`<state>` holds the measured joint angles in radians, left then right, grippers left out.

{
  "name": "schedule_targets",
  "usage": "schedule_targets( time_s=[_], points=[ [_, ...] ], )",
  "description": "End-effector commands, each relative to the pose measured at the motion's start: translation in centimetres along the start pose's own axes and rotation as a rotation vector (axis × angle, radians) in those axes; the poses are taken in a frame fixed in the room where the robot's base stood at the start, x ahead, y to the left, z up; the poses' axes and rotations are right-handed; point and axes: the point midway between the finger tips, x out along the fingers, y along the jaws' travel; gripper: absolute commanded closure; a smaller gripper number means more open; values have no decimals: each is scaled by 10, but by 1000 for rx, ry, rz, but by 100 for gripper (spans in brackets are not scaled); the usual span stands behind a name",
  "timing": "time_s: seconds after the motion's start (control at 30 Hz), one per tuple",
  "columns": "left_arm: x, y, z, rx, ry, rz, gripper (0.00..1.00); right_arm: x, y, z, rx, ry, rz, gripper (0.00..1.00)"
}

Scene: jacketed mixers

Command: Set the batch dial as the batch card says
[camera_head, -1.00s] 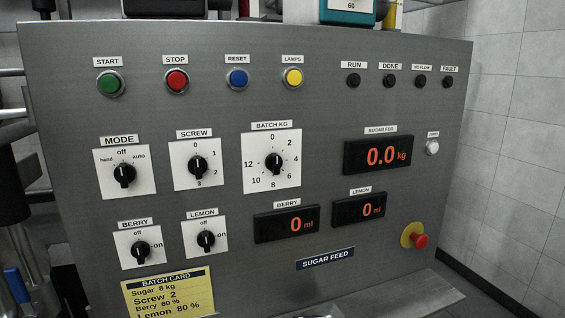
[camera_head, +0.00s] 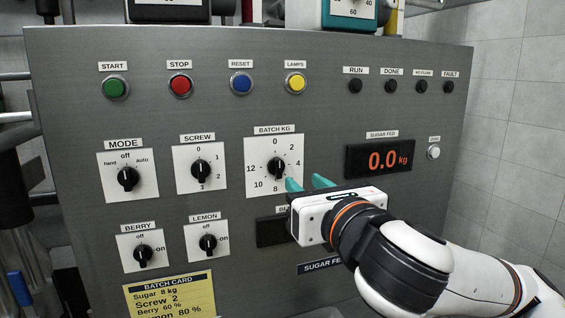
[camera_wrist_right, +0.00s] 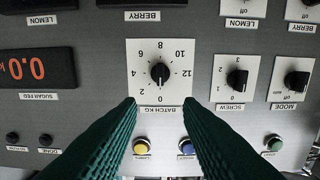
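The batch dial (camera_head: 275,168) is a black knob on a white plate marked 0 to 12, labelled BATCH KG. Its pointer appears to be at 0. It also shows upside down in the right wrist view (camera_wrist_right: 160,73). The yellow batch card (camera_head: 168,298) at the lower left reads Sugar 8 kg, Screw 2, Berry 60 %, Lemon 80 %. My right gripper (camera_head: 308,183) is open and empty, its teal fingers just right of and below the dial plate in the head view, not touching the knob. My left gripper is not in view.
The mode knob (camera_head: 128,178) and screw knob (camera_head: 198,170) sit left of the dial, with the berry (camera_head: 143,254) and lemon (camera_head: 208,243) knobs below. Coloured buttons run along the top. The sugar display (camera_head: 379,160) reads 0.0 kg. My right arm hides the lemon display and the emergency stop.

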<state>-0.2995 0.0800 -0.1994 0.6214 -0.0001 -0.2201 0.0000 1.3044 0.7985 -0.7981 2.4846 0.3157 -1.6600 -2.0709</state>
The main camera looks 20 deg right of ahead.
Motion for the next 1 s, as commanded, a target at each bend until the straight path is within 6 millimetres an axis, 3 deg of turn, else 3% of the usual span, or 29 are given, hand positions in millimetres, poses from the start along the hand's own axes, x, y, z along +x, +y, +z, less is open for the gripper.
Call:
schedule_targets(
  time_s=[0.13,0.5,0.7,1.0],
  points=[
    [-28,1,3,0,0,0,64,24,1,-5,0,-9,2,67],
    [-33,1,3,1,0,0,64,93,0,-1,4,-3,0,67],
    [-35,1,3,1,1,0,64,110,0,1,3,-2,-1,67],
    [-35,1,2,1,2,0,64,112,0,1,3,-1,-1,67]
  ],
)
